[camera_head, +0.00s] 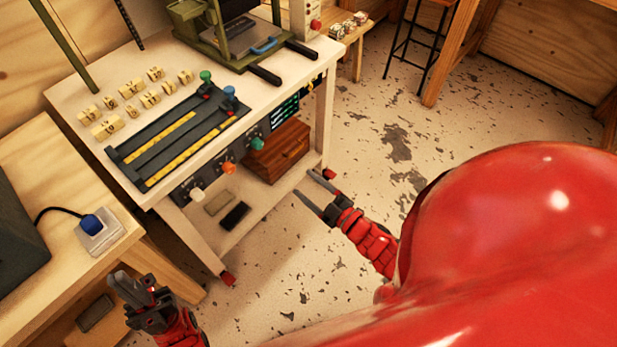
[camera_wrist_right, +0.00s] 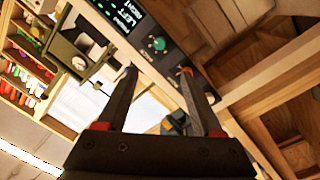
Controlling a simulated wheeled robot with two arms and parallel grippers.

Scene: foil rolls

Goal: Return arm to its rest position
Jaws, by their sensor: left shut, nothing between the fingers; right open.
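My left gripper (camera_head: 134,290) is at the lower left in the head view, beside the wooden bench and shut with nothing visible between its fingers. My right gripper (camera_head: 318,194) is open and empty in the head view, in front of the white workbench's right side, apart from it. In the right wrist view its two dark fingers (camera_wrist_right: 160,95) stand wide apart with nothing held between them. Beyond them show a black panel with green lettering (camera_wrist_right: 120,14) and a green knob (camera_wrist_right: 158,43).
The white workbench (camera_head: 75,92) carries yellow blocks (camera_head: 150,98), a black and yellow rail fixture (camera_head: 175,145) and a green-framed machine (camera_head: 225,30). A brown wooden box (camera_head: 278,152) sits on its lower shelf. A wooden bench (camera_head: 60,180) stands left. Speckled floor (camera_head: 375,110) is clear at the right.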

